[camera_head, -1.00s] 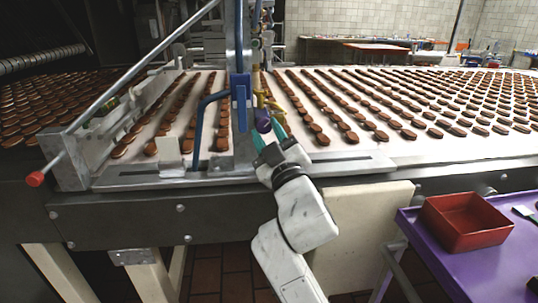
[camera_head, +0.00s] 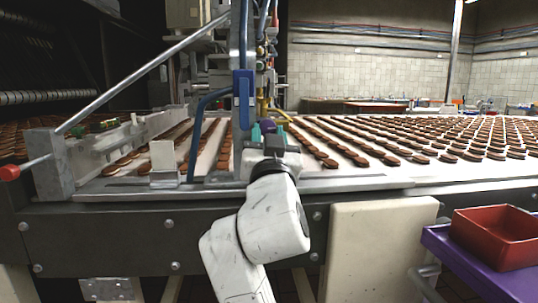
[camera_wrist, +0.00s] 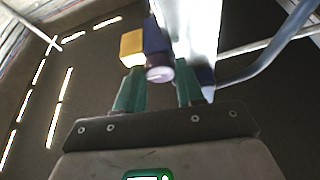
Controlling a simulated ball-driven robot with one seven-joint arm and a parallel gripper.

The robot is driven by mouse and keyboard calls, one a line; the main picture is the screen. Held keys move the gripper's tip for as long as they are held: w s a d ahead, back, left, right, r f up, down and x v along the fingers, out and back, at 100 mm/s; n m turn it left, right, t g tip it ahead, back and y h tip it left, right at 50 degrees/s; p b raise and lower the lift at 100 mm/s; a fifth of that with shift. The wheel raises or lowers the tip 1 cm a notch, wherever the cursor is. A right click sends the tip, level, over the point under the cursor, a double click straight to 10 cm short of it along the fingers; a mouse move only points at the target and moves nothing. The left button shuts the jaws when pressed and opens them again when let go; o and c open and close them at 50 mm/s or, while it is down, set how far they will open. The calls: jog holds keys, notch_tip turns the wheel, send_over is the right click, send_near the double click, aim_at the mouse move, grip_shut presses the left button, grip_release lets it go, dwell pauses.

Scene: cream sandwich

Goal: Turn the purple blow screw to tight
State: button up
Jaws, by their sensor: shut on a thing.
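The purple blow screw (camera_head: 268,125) is on the metal post assembly at the conveyor's near edge, small and mostly hidden by my gripper (camera_head: 267,135) in the head view. In the wrist view the screw's round end (camera_wrist: 160,74) faces the camera, between the two green fingers of my gripper (camera_wrist: 159,84). The fingers are shut on the screw, one on each side. The screw's thread and how tight it is cannot be seen.
A blue block (camera_head: 243,98) and blue hose (camera_head: 195,130) are just left of my gripper. The conveyor (camera_head: 345,160) carries rows of brown biscuits. A red tray (camera_head: 498,240) stands on a purple table (camera_head: 455,255) at the right.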

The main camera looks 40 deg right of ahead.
jog(key=shift+w+m+h+b, duration=0.1)
jog(key=shift+m+h+b, duration=0.3)
jog(key=shift+m, duration=0.4)
jog(key=o, duration=1)
jog(key=shift+o, duration=0.2)
jog(key=shift+a, duration=0.15)
